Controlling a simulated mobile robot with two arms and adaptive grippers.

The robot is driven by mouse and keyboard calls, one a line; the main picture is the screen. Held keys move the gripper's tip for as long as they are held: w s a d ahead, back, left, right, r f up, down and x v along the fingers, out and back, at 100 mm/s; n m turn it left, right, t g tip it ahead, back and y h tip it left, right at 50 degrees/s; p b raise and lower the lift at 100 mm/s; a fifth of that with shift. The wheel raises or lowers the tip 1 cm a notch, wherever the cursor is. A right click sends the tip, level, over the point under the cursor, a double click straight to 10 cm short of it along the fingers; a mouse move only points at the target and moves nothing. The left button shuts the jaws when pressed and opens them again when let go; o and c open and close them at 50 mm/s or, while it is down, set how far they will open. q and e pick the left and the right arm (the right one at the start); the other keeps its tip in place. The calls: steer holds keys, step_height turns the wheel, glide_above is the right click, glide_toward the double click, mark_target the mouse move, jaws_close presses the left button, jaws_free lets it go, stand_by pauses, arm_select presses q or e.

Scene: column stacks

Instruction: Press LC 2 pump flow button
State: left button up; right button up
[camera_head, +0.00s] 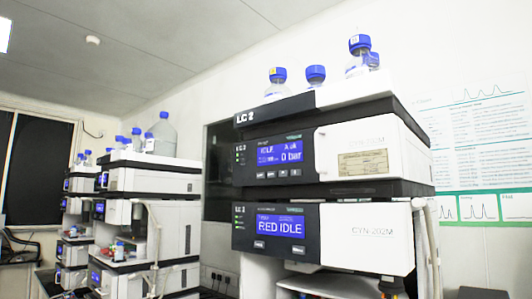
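The LC 2 stack stands close in the right half of the head view, with an "LC 2" label on its top tray (352,88). Neither of my grippers can be made out in this view.
Blue-capped bottles (315,77) stand on the LC 2 top tray. More instrument stacks (172,218) with bottles stand farther back left. A poster (475,150) hangs on the right wall. Pale tubing (428,235) runs down the stack's right side.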

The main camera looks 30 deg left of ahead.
arm_select(q)
steer(key=shift+c, duration=0.3)
jaws_close()
stand_by(0.9)
steer(key=shift+a, duration=0.1)
